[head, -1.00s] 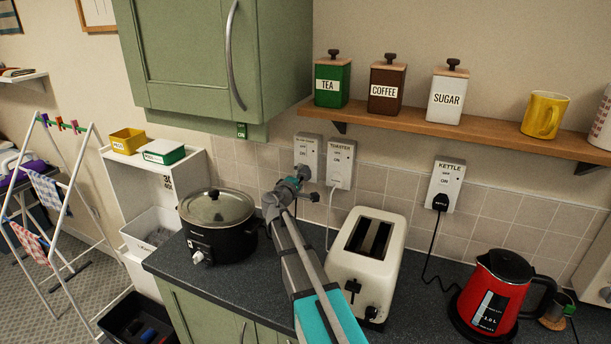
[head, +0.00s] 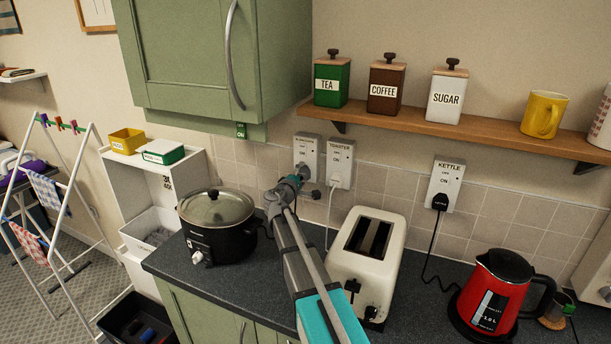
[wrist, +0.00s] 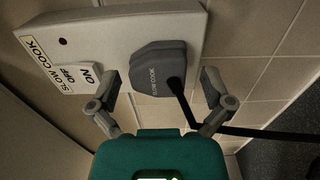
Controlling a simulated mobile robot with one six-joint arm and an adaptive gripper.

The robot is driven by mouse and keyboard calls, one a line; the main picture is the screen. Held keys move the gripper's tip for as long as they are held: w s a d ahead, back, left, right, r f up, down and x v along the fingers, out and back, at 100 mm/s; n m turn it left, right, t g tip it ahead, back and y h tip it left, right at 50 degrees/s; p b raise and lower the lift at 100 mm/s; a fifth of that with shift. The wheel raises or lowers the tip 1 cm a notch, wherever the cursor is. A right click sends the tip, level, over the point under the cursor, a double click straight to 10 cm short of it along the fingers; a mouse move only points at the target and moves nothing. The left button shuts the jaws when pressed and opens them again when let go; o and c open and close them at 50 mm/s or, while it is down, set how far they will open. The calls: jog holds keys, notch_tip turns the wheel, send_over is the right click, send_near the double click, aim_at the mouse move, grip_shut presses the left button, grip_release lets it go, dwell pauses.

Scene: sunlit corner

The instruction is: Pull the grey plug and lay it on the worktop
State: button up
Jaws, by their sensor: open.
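The grey plug (wrist: 158,85) sits in the slow-cooker wall socket (wrist: 112,35) in the wrist view. Its black cord leaves it toward the right. My gripper (wrist: 160,88) is open, with one finger on each side of the plug and visible gaps between fingers and plug. In the head view my gripper (head: 296,179) is up at the slow-cooker socket (head: 307,150) and mostly hides the plug. The dark worktop (head: 262,285) lies below, bare in front of the slow cooker.
A black slow cooker (head: 218,226) stands left of my arm and a cream toaster (head: 366,262) right of it. The toaster socket (head: 340,160) is close beside. A kettle socket (head: 446,183) and red kettle (head: 495,293) are further right. A green cabinet (head: 190,55) hangs above left.

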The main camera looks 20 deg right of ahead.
dwell(0.6)
jog(key=c, duration=1.3)
jog(key=shift+s+a, duration=0.1)
jog(key=shift+s, duration=0.05)
jog(key=shift+s+a, duration=0.35)
jog(key=shift+a, duration=0.05)
jog(key=shift+v, duration=0.9)
jog(key=shift+s+a, duration=0.5)
jog(key=shift+s+a, duration=0.5)
